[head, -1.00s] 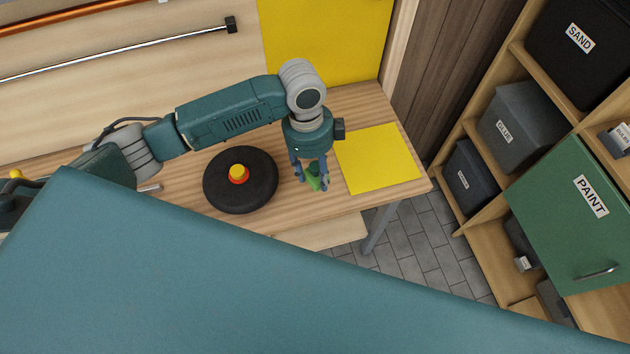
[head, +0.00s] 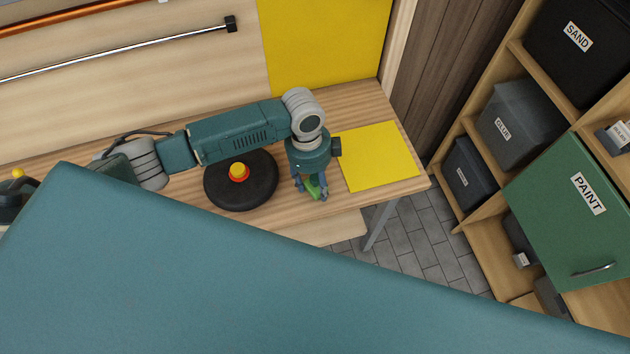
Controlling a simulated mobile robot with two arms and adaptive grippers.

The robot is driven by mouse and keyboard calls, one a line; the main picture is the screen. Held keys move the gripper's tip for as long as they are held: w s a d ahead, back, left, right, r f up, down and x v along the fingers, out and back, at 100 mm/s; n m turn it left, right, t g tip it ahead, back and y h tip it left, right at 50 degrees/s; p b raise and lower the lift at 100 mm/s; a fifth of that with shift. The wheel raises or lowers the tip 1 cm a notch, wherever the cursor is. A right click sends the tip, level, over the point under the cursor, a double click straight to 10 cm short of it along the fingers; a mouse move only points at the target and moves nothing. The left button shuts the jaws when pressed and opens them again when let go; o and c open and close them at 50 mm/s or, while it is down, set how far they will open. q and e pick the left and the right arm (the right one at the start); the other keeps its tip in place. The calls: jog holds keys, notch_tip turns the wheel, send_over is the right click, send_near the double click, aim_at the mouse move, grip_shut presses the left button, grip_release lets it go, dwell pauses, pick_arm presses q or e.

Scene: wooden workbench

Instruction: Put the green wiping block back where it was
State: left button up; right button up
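My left gripper (head: 311,192) points down over the right part of the bench, between the black round disc and the yellow square. The green wiping block (head: 313,188) shows between its fingers, mostly hidden by them. The fingers appear closed on its sides. I cannot tell whether the block touches the bench top. My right gripper is out of view.
The black disc (head: 221,191) with a red and yellow knob lies left of the gripper. A yellow square (head: 380,157) lies to the right on the wooden bench (head: 350,103). The bench's front edge is close. Shelves with bins, including a green PAINT door (head: 575,225), stand at the right.

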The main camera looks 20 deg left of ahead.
pick_arm(q)
jog(key=shift+o, duration=0.6)
jog(key=shift+r, duration=0.1)
jog(key=shift+r, duration=0.2)
jog(key=r, duration=0.4)
jog(key=a+r+b, duration=0.1)
jog(key=r, duration=0.6)
jog(key=shift+w+a+r+b, duration=0.15)
jog(key=shift+w+r+b, duration=0.05)
jog(key=shift+r+b, duration=0.15)
